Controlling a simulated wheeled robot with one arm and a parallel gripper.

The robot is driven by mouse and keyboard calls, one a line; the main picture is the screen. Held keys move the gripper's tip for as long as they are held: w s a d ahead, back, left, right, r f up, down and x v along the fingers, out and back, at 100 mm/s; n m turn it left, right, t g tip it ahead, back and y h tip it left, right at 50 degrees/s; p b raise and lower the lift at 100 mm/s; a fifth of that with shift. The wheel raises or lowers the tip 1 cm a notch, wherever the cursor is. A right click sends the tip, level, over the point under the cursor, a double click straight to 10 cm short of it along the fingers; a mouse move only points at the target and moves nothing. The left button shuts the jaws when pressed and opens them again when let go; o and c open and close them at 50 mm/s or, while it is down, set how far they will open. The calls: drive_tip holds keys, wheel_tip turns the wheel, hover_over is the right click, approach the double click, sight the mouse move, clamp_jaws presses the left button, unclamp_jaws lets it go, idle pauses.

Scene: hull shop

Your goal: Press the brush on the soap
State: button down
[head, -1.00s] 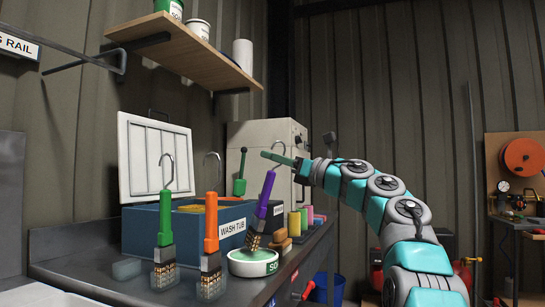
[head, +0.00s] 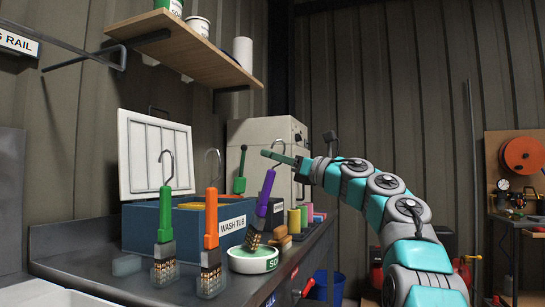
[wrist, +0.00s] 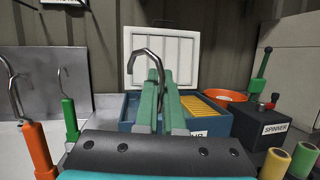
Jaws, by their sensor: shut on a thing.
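The purple-handled brush (head: 264,194) leans a little, with its dark bristle head down in the round white soap dish (head: 254,264). Green soap (head: 240,252) shows in the dish, and the bristles look to be touching it. My gripper (head: 268,155) is shut at the top of this brush, by its metal hook. In the wrist view the hook (wrist: 148,56) rises in front of my green fingers (wrist: 161,77). The purple handle is hidden there.
Green (head: 165,215) and orange (head: 211,222) brushes stand in clear holders left of the dish. The blue wash tub (head: 147,231) is behind them. Brown blocks (head: 284,240) and coloured spools (head: 294,221) sit right of the dish. A wooden shelf (head: 185,52) hangs above.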

drive_tip(key=shift+f+b, duration=0.5)
idle(0.4)
idle(0.5)
